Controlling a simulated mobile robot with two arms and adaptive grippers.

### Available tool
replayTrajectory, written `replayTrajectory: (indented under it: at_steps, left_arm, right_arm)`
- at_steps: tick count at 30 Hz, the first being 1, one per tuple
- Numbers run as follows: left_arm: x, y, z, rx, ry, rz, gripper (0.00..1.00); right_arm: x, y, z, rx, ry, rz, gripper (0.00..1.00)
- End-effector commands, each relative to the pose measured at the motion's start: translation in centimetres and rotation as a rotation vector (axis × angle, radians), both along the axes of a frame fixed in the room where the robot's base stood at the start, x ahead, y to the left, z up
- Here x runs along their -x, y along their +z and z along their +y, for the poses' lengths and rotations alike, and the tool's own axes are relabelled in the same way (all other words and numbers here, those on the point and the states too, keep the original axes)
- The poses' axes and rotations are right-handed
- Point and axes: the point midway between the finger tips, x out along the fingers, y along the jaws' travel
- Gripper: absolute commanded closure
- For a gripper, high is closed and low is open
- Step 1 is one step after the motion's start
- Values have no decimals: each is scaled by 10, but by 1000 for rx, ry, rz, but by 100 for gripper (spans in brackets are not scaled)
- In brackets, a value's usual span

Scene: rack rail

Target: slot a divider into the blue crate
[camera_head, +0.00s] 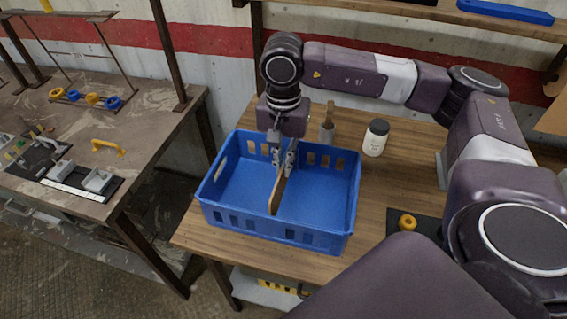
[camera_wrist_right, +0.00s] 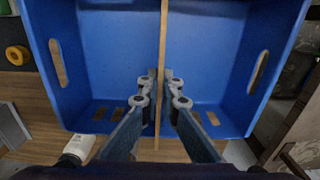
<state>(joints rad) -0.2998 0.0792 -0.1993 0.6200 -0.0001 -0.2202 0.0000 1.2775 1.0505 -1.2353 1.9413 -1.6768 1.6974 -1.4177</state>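The blue crate (camera_head: 225,222) stands on the wooden bench, open at the top, with slots and hand holes in its walls. My right gripper (camera_head: 284,160) points down over the crate's middle. Its fingers are closed on both sides of a thin wooden divider (camera_head: 276,196), which is on edge. In the right wrist view the divider (camera_wrist_right: 164,40) runs as a narrow strip between the fingertips (camera_wrist_right: 160,92), across the crate (camera_wrist_right: 100,50), and its lower end overlaps the rim. I cannot tell whether it sits in any guide. My left gripper is not in view.
A yellow ring (camera_head: 407,222) lies on a dark mat to the right. A second bench (camera_head: 140,135) with small parts stands left, across a gap.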

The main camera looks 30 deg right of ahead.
Motion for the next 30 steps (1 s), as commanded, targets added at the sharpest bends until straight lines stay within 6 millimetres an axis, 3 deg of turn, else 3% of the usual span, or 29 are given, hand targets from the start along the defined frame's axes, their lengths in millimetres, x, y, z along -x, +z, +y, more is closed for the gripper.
replayTrajectory:
  at_steps: [30]
  left_arm:
    - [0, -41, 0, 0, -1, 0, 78]
  right_arm:
    - [0, -43, 0, 0, 0, 0, 100]
